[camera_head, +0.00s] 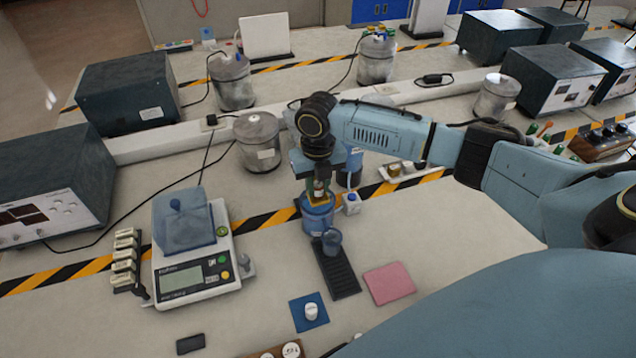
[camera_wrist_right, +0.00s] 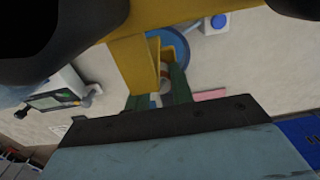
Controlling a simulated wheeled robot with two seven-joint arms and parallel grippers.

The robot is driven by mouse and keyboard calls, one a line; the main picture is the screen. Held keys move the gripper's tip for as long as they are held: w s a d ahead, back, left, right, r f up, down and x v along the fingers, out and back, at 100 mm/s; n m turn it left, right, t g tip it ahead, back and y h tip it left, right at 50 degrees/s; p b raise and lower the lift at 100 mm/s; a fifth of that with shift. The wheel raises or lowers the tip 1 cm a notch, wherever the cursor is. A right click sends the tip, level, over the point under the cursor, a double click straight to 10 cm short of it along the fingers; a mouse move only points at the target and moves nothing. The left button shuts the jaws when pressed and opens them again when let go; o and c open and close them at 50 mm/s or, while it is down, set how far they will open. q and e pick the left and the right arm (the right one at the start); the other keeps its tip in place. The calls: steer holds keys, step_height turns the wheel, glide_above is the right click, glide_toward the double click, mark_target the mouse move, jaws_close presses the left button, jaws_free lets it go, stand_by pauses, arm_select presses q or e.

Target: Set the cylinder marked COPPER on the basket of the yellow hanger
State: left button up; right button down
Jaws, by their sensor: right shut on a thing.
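My right gripper (camera_head: 319,180) points down over a blue see-through container (camera_head: 317,218). It is shut on a small cylinder (camera_head: 319,188) with whitish and reddish parts; no marking on it can be read. In the right wrist view the cylinder (camera_wrist_right: 165,72) shows partly between the green fingers (camera_wrist_right: 160,97). The yellow hanger (camera_wrist_right: 145,65) stands close beside the fingers, its beam crossing near the camera. Some yellow (camera_head: 318,201) also shows at the container's mouth in the head view. Whether the cylinder touches the basket is hidden. My left gripper is not in view.
A balance (camera_head: 190,272) with a blue box on its pan stands left. A clear cup (camera_head: 332,241) stands on a dark strip (camera_head: 338,272). A white cylinder (camera_head: 311,311) sits on a blue mat (camera_head: 298,320). A pink pad (camera_head: 389,283) lies right; bare bench surrounds it.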

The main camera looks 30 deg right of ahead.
steer(key=shift+f, duration=0.4)
stand_by(0.3)
steer(key=c, duration=1.1)
jaws_free()
steer(key=shift+c, duration=0.2)
steer(key=shift+o, duration=0.3)
steer(key=shift+o, duration=1.3)
steer(key=shift+r, duration=0.15)
step_height(320, 180, up, 8)
steer(key=p, duration=0.8)
